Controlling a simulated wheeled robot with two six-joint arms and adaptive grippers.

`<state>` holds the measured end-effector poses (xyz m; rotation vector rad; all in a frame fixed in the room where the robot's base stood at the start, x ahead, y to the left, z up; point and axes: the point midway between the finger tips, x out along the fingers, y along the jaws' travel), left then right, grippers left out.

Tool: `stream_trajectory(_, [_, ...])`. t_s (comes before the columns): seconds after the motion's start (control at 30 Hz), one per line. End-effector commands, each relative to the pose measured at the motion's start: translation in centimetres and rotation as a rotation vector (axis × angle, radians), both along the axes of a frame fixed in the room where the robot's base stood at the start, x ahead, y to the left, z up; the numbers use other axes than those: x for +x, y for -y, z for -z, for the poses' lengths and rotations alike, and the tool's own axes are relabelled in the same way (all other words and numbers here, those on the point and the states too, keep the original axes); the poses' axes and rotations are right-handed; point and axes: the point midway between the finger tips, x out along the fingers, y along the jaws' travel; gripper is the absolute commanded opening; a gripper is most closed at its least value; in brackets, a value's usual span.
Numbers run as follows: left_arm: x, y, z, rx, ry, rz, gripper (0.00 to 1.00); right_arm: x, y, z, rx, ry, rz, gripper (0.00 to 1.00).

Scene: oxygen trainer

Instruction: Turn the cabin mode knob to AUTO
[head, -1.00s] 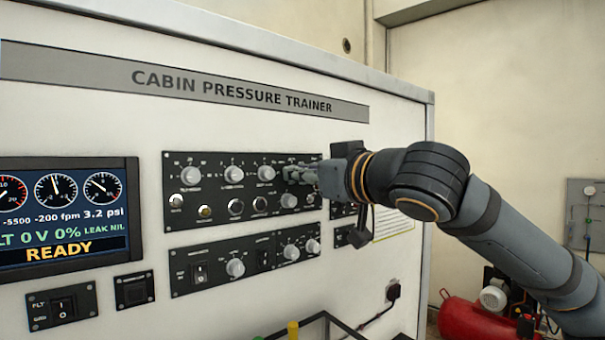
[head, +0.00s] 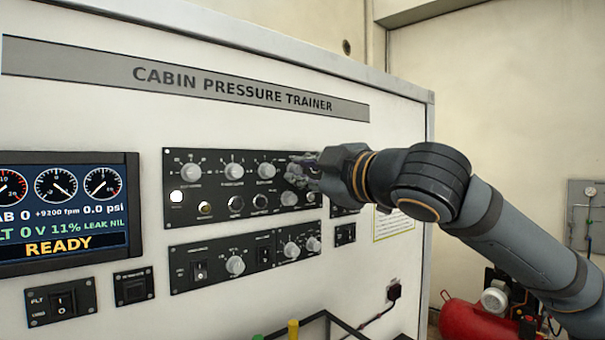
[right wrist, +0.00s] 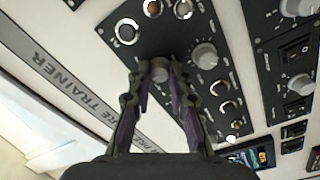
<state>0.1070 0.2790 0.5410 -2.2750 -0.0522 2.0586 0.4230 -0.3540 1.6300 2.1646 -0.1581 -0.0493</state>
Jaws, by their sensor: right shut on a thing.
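My right gripper (head: 294,172) is at the upper black panel (head: 216,220), at the right end of its top row of knobs. In the right wrist view its two fingers (right wrist: 158,72) are closed on both sides of a round grey knob (right wrist: 158,68). The fingers hide most of this knob in the head view. Its label and pointer cannot be read, so I cannot confirm the name or the setting from the lettering. My left gripper is not in view.
Other grey knobs sit close by, one just below the gripper (head: 289,198) and one to its left (head: 266,171). A screen (head: 65,213) reading READY is at the left. A lower panel (head: 218,284) holds switches and knobs. A red tank (head: 466,318) stands on the right.

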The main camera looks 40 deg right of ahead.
Motion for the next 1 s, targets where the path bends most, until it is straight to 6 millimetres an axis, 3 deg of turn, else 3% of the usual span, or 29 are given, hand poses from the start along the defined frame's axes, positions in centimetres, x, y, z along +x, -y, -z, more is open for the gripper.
stream_trajectory(0.6, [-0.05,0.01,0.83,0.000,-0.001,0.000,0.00,0.02,-0.07,0.34,-0.568,-0.067,-0.003,0.00])
stream_trajectory(1.0, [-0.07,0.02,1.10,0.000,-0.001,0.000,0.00,0.04,-0.08,0.45,-0.816,-0.097,-0.006,0.00])
